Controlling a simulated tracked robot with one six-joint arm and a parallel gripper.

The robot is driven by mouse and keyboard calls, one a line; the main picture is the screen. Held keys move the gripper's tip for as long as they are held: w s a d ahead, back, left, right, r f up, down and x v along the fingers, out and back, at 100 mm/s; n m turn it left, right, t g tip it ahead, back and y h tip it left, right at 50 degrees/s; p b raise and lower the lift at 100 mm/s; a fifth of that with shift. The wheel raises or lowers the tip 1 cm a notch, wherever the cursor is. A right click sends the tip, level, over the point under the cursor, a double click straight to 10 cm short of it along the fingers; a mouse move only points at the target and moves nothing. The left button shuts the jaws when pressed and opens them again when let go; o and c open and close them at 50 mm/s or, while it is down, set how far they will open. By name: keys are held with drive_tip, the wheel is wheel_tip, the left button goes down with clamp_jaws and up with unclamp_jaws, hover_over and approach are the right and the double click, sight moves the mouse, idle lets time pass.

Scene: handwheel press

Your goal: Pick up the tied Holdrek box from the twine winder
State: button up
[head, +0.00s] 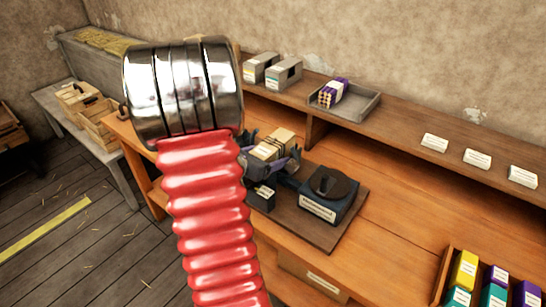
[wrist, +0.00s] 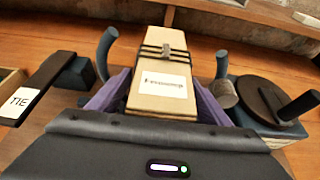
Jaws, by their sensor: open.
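The Holdrek box (head: 272,144) is a tan carton on the twine winder (head: 318,208). In the wrist view the box (wrist: 158,98) has dark twine bands around it with a grey piece on top, and a white label too blurred to read. The winder (wrist: 270,100) shows curved blue arms beside the box, a black disc with a handle at right and a TIE lever at left. My gripper (wrist: 160,92) is open, its purple fingers on either side of the box. Contact with the box cannot be told. The lower box end is hidden.
The back shelf holds grey boxes (head: 284,73), a grey tray (head: 345,102) with a purple-and-tan bundle, and white cards (head: 478,157). A crate (head: 448,262) of coloured packs stands at front right. The bench right of the winder is clear.

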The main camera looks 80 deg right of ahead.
drive_tip(key=shift+c, duration=0.2)
idle(0.3)
drive_tip(key=c, duration=1.1)
drive_tip(key=shift+c, duration=0.2)
drive_tip(key=shift+r, duration=5.05)
